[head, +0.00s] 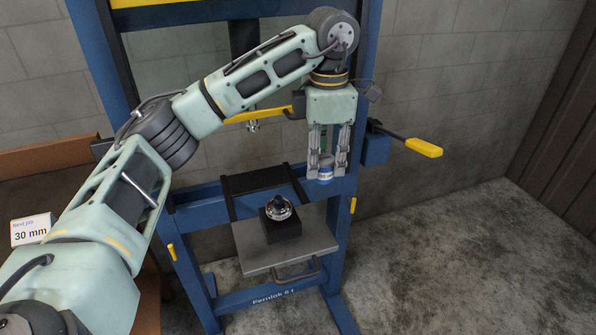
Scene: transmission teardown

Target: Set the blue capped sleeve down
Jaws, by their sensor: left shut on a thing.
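My left gripper (327,165) points straight down and is shut on the blue capped sleeve (325,173). Only the sleeve's lower part shows between the fingers, with a blue band and a pale end. The gripper holds it in front of the blue press frame's crossbeam, above and to the right of the grey press plate (310,238) in the picture. The sleeve looks upright and appears clear of any surface. My right gripper is out of view.
A black block (281,228) with a round metal part (279,208) on it stands on the plate. The blue press frame (185,235) surrounds it. A yellow-handled lever (423,147) juts right. A card reading "30 mm" (31,230) stands at left. The plate's right side is bare.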

